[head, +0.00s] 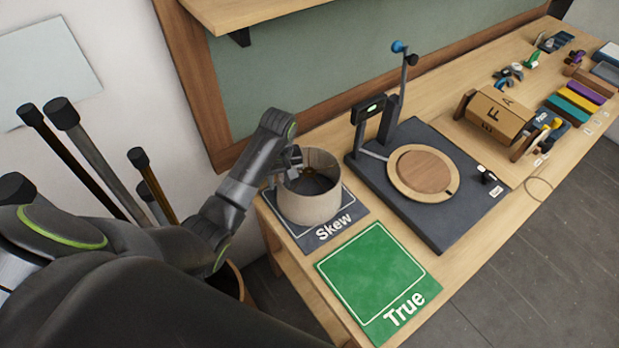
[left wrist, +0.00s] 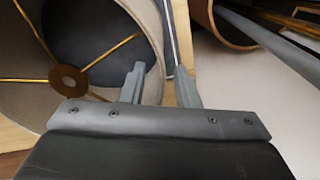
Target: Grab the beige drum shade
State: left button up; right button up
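The beige drum shade (head: 309,205) stands upright on the dark mat marked Skew (head: 345,222). It is open at the top, and its spokes meet at a small ring in the left wrist view (left wrist: 68,82). My left gripper (head: 291,168) is at the shade's left rim. In the left wrist view its two fingers (left wrist: 158,80) are apart, one inside the shade and one outside, with the wall between them. A gap shows beside the outer finger. My right gripper is not in view.
A green mat marked True (head: 372,270) lies bare in front of the Skew mat. A dark base with a round wooden disc (head: 425,172) and uprights stands to the right. A bin with several capped rods (head: 150,180) stands left of the bench.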

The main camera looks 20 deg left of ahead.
pick_arm(q)
jog(key=shift+w+d, duration=0.1)
jog(key=shift+d+r, duration=0.1)
jog(key=shift+d, duration=0.05)
jog(key=shift+s+d+r, duration=0.1)
jog(key=shift+s+r, duration=0.05)
jog(key=shift+s, duration=0.25)
jog(key=c, duration=0.4)
grip_shut()
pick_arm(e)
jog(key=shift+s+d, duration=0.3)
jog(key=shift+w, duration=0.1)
pick_arm(q)
jog(key=shift+w, duration=0.1)
